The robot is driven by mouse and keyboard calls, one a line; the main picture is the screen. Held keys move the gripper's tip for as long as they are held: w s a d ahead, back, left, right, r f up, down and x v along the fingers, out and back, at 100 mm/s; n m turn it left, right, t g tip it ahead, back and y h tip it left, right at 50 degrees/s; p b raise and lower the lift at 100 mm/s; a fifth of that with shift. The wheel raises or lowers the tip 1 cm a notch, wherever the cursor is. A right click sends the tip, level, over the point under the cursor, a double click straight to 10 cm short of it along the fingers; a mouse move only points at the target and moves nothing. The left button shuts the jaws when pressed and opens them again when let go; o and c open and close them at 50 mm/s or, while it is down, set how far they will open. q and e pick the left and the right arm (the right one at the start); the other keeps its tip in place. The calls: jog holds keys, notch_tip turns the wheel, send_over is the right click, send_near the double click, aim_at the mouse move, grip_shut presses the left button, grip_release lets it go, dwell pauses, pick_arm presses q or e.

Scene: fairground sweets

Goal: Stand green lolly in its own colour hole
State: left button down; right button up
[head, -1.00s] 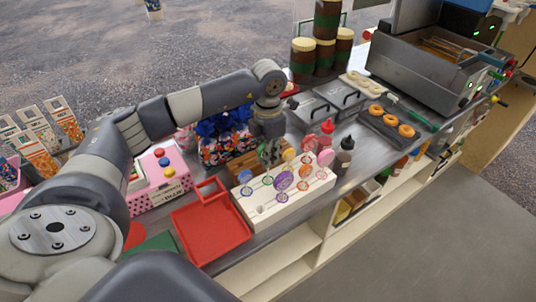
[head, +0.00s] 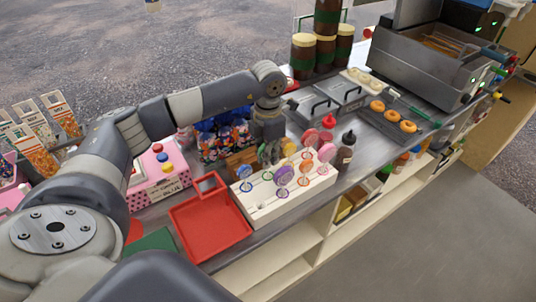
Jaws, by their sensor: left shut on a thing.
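A white lolly stand (head: 285,201) with coloured rings round its holes is on the steel counter. A blue lolly (head: 244,172), a purple lolly (head: 284,175), an orange lolly (head: 306,166), a pink lolly (head: 327,152), a yellow lolly (head: 289,150) and a red lolly (head: 310,138) stand upright in it. My left gripper (head: 269,158) points down over the stand's back edge, between the blue and yellow lollies. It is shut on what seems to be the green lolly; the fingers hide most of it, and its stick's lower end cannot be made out.
A red tray (head: 212,234) lies left of the stand. A wooden crate (head: 241,162) and tubs of wrapped sweets are behind it. Sauce bottles, including a dark one (head: 346,150), stand close at its right end. Open shelves lie below the counter's front edge.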

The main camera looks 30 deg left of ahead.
pick_arm(q)
jog(key=shift+f, duration=0.15)
jog(key=shift+f+b, duration=0.9)
jog(key=shift+f, duration=0.2)
jog(key=c, duration=1.5)
grip_release()
jog(key=o, duration=0.5)
jog(key=shift+o, duration=0.2)
